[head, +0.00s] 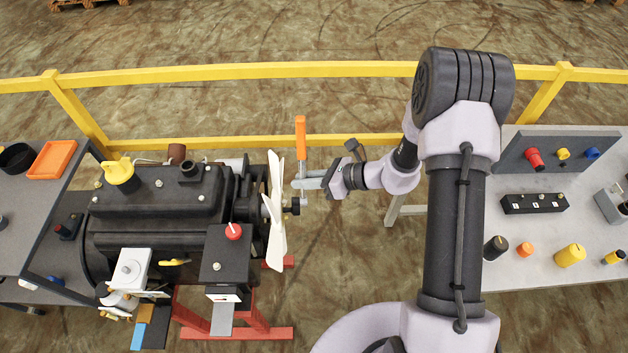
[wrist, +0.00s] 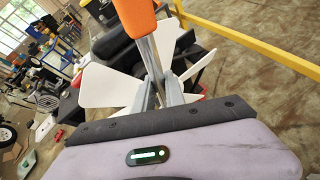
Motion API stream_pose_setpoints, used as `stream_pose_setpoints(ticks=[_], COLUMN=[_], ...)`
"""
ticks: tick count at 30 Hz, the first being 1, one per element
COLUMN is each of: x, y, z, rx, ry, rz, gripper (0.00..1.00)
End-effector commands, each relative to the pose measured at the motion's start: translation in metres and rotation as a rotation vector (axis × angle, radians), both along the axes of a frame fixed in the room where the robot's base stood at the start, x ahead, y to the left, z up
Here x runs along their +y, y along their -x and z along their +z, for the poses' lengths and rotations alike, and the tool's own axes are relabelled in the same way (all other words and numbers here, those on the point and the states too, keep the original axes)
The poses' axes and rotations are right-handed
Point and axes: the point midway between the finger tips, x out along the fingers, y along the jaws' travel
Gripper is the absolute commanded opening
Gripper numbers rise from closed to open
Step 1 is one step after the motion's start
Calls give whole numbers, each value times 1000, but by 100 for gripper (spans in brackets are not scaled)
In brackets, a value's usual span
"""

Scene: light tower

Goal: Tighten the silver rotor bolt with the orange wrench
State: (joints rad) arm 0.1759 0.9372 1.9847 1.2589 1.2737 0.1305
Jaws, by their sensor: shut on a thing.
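The orange wrench (head: 300,137) stands roughly upright in the head view, with its orange handle up and its grey shaft running down. My gripper (head: 305,183) is shut on the shaft below the handle. The handle (wrist: 135,15) also shows at the top of the wrist view, above my gripper's fingers (wrist: 163,92). The white-bladed rotor (head: 276,225) is on the right end of the black engine, just left of my gripper. The wrench's lower end is close to the rotor's dark hub (head: 293,206). I cannot make out the silver bolt or whether the wrench touches it.
The black engine (head: 150,203) rests on a red stand (head: 255,322). A yellow rail (head: 230,72) runs behind. A grey table (head: 535,265) with coloured parts is at right, and a dark bench (head: 30,220) with an orange tray (head: 51,160) is at left.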

Motion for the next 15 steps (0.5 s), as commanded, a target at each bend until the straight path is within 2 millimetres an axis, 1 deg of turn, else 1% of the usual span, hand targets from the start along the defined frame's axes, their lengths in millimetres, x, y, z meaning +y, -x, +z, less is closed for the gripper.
stream_pose_setpoints(ticks=[2,5,15], x=[6,5,5], y=[0,4,13], z=[-1,-4,-3], rx=[-7,-48,-178], ry=[-1,0,4], rz=[-1,-1,-1], gripper=[0,0,0])
